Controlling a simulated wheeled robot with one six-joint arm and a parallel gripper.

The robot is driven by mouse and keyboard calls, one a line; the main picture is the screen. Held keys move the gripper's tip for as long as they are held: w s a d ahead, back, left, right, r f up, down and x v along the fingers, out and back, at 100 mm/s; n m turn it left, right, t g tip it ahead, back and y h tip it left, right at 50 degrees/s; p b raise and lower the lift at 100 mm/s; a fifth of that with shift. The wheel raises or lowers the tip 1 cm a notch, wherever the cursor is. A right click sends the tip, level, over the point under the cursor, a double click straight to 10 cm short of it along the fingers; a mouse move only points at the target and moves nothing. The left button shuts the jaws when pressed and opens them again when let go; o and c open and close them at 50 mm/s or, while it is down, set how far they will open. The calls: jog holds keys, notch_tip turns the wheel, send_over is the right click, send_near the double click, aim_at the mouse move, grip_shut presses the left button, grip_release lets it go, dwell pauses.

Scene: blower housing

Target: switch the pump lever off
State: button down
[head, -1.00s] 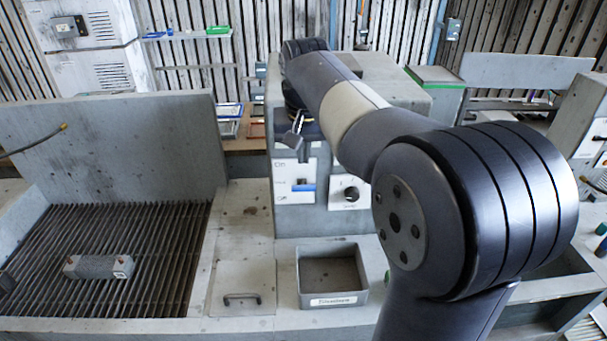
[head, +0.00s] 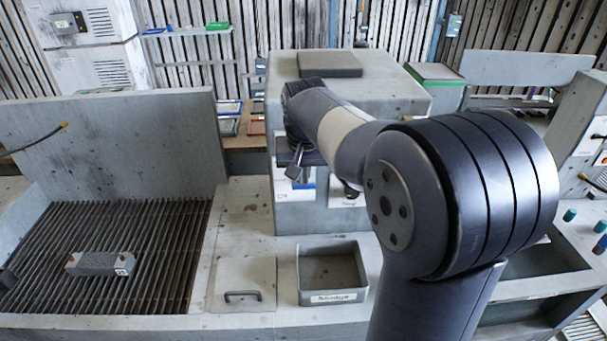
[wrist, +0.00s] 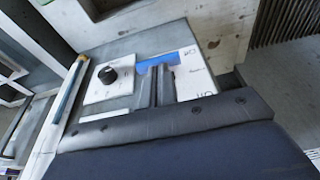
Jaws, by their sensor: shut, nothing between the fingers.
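The white pump lever panel (head: 300,192) is on the front of the grey housing in the head view, its upper part covered by my gripper (head: 295,172). In the wrist view the panel (wrist: 194,78) shows printed labels and a blue strip (wrist: 158,63). My gripper (wrist: 160,85) is shut, its two dark fingers together in front of the panel. The lever itself is hidden or cannot be told from the fingers. Whether the fingertips touch the panel cannot be told.
A black round knob (wrist: 107,75) on a white plate sits beside the lever panel. An open grey tray (head: 333,297) stands on the bench below. A metal block (head: 100,263) lies on the grate at the left. A grey slab (head: 330,64) rests on the housing top.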

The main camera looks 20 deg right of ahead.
jog(key=shift+s+a+f+t+b, duration=0.1)
jog(key=shift+s+f+t+b, duration=0.2)
jog(key=shift+b, duration=0.3)
jog(key=shift+f+b, duration=0.15)
jog(key=shift+b, duration=0.45)
notch_tip(320, 180, down, 11)
jog(key=s+t+h+b, duration=0.2)
jog(key=t+b, duration=0.8)
jog(key=b, duration=2.4)
jog(key=shift+s+a, duration=0.2)
jog(key=shift+s, duration=0.05)
